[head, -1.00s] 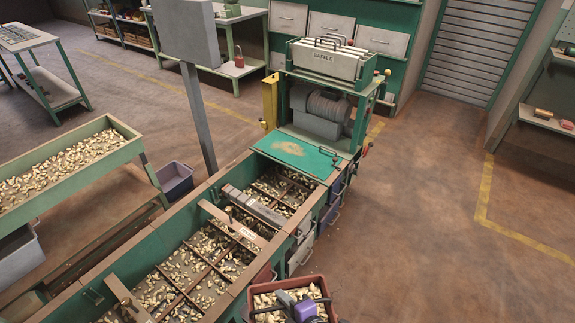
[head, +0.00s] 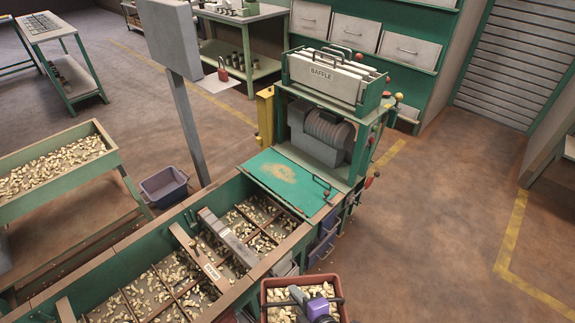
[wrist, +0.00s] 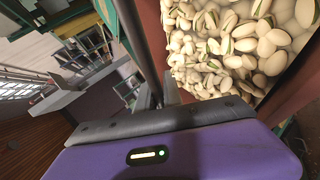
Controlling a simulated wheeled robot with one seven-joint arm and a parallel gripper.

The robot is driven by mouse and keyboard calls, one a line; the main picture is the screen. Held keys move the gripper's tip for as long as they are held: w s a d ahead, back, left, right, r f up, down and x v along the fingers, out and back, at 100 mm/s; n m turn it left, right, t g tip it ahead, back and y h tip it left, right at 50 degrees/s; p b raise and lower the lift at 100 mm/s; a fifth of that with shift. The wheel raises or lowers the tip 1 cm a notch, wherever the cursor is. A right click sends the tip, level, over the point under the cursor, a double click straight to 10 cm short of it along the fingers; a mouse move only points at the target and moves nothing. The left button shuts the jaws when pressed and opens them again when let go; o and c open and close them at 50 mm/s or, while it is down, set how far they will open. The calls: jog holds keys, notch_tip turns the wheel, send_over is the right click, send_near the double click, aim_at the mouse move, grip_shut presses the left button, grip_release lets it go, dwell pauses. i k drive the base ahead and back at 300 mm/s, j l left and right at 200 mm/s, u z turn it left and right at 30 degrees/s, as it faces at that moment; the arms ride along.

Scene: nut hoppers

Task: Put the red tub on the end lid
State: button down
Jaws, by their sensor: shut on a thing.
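The red tub (head: 272,293), full of pistachio nuts, is at the bottom of the head view, beside the long hopper. It also shows close up in the wrist view (wrist: 292,73). My gripper (head: 310,296) is shut on the tub's dark handle bar, which crosses the top of the tub. The green end lid (head: 268,176), worn in the middle, covers the far end of the hopper, in front of the motor unit. It is flat, carries a small dark handle at its right, and nothing stands on it. The tub is apart from it, nearer to me.
The hopper (head: 117,259) has open, divided compartments of nuts, with a grey bar and a labelled wooden bar across it. A grey post (head: 187,115) rises behind it. The baffle rack (head: 334,78) stands beyond the lid. Floor to the right is clear.

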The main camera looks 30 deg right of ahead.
aim_at(277, 164)
jog(key=i+l, duration=0.1)
jog(key=l, duration=0.95)
jog(key=i+l+u, duration=0.1)
jog(key=l, duration=0.45)
